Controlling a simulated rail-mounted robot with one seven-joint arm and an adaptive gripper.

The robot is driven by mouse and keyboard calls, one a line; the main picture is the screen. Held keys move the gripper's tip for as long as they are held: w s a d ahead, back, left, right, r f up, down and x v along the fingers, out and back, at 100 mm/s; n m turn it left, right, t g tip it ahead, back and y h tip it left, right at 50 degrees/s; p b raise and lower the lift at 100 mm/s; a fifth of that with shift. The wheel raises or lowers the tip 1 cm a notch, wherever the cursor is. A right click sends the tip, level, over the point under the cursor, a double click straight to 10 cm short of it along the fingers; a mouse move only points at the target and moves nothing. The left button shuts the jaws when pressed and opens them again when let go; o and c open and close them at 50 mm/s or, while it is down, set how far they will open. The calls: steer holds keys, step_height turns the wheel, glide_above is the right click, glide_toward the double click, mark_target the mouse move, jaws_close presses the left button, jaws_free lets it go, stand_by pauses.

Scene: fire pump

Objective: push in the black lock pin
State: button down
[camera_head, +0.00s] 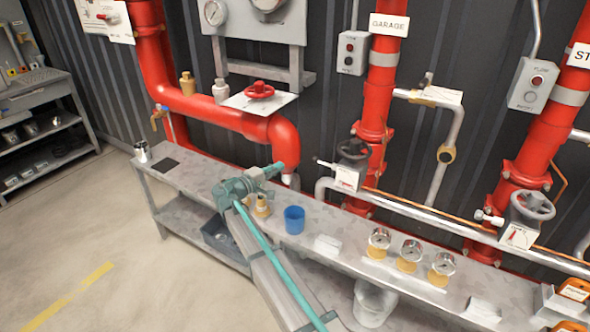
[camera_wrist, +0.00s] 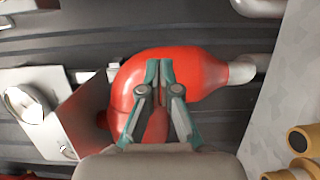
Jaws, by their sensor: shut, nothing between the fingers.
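I cannot make out the black lock pin in either view. A red pipe (camera_head: 280,132) bends down towards the bench in the head view, with a pale grey end. Its bend also fills the middle of the wrist view (camera_wrist: 205,72). My gripper (camera_head: 280,168) is at the lower end of this bend, above the bench. In the wrist view its teal fingers (camera_wrist: 158,66) are together, empty, and in front of the red pipe. I cannot tell whether they touch it. A red handwheel (camera_head: 259,90) sits on a white plate (camera_head: 240,102) above the pipe.
The grey bench (camera_head: 335,226) carries brass fittings (camera_head: 262,206), a blue cup (camera_head: 294,219) and several gauges (camera_head: 410,252). A bucket (camera_head: 374,303) stands below. More red pipes (camera_head: 375,110) with valves stand right. The floor at left is open.

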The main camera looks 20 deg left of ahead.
mark_target(316, 164)
steer(key=p+x, duration=0.1)
steer(key=x, duration=0.8)
steer(key=shift+w+p, duration=0.15)
steer(key=shift+p, duration=0.15)
steer(key=shift+s+d+p, duration=0.1)
steer(key=shift+s+d, duration=0.15)
steer(key=shift+d, duration=0.4)
steer(key=shift+s+d+p, duration=0.1)
steer(key=shift+s+d, duration=0.15)
steer(key=shift+d, duration=0.4)
steer(key=shift+s+d+p, duration=0.1)
steer(key=shift+s+d, duration=0.15)
steer(key=shift+d, duration=0.4)
steer(key=d+b, duration=0.1)
steer(key=d, duration=0.1)
steer(key=s+d+b, duration=0.1)
steer(key=shift+s+d+f, duration=0.1)
steer(key=shift+d+f, duration=0.05)
steer(key=shift+d, duration=0.25)
steer(key=shift+a, duration=0.1)
